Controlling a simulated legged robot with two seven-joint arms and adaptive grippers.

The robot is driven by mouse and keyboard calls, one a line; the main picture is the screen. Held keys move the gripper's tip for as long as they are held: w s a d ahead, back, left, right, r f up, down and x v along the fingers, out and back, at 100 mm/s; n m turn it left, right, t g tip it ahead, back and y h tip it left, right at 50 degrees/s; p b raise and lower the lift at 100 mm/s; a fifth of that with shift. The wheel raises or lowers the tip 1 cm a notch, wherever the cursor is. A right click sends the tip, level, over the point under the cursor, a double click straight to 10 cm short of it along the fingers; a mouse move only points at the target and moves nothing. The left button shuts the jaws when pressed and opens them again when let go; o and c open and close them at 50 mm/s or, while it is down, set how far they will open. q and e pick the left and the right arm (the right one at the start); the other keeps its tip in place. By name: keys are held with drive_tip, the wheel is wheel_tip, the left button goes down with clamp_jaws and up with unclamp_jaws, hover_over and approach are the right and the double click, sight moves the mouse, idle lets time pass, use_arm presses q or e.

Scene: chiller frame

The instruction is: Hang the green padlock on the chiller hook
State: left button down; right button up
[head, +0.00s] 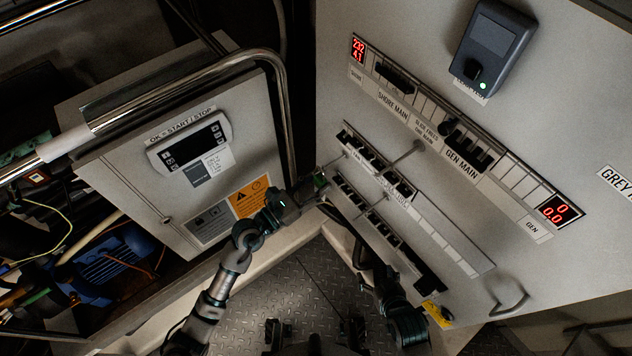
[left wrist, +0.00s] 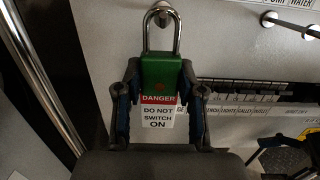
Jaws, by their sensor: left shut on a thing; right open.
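The green padlock (left wrist: 160,76) is upright between the fingers of my left gripper (left wrist: 160,98), its steel shackle (left wrist: 147,35) upward. A red-and-white danger tag (left wrist: 158,112) hangs below its body. In the left wrist view a round metal hook end (left wrist: 163,17) shows within the shackle's upper outline; I cannot tell whether the shackle is around it or in front of it. In the head view my left gripper (head: 312,187) is at the panel's left edge, with the small green padlock (head: 320,179) mostly hidden. My right gripper (head: 350,235) is open and empty, low before the panel.
Other metal pegs (head: 417,147) stick out from the switch panel (head: 535,130), and two show right of the padlock in the left wrist view (left wrist: 269,19). A controller box (head: 170,150) with a chrome rail (head: 180,85) stands left. A handle (head: 510,303) projects at lower right.

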use_arm(q)
drive_tip(key=c, duration=0.6)
unclamp_jaws()
drive_tip(key=shift+f, duration=0.1)
